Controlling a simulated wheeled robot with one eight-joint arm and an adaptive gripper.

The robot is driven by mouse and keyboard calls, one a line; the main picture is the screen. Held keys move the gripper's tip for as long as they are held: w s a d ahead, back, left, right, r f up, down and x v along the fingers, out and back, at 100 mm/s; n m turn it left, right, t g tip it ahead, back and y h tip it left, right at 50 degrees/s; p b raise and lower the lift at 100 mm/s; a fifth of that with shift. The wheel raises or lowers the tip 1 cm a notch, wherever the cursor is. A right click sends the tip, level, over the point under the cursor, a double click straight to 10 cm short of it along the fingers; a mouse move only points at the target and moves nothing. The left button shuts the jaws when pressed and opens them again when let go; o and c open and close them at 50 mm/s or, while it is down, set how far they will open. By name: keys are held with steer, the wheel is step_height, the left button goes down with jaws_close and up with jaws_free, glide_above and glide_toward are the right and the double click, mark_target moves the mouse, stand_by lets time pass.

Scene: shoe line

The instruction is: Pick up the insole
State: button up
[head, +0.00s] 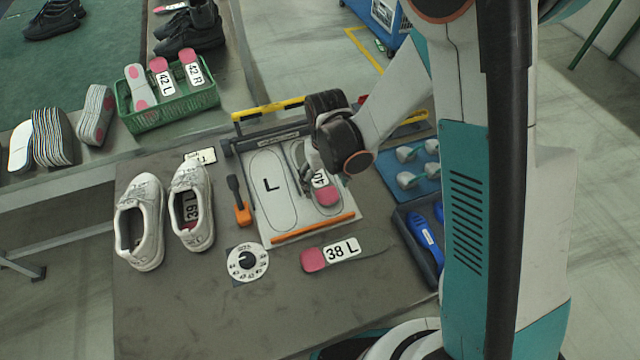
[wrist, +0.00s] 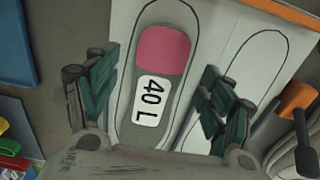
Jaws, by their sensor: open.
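A grey insole with a pink heel and a white label reading 40 L (wrist: 153,98) lies on the white outline board (head: 262,222), inside its right-hand outline. In the head view the insole (head: 327,195) is partly hidden by my gripper (head: 310,165). In the wrist view my gripper (wrist: 160,64) is open, one finger on each side of the insole, with gaps between. Another insole, labelled 38 L (head: 314,259), lies on the table in front of the board. The board's left outline, marked L, is empty.
A pair of pale shoes (head: 140,225) stands on the table's left, an insole labelled 39 L in the right one. An orange-handled tool (head: 243,214) and a round dial (head: 247,262) lie nearby. A tray with a blue tool (head: 425,240) is right. A green crate (head: 175,108) holds insoles.

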step_height(320, 180, down, 2)
steer(key=shift+f, duration=0.2)
steer(key=c, duration=1.1)
steer(key=shift+r, duration=0.15)
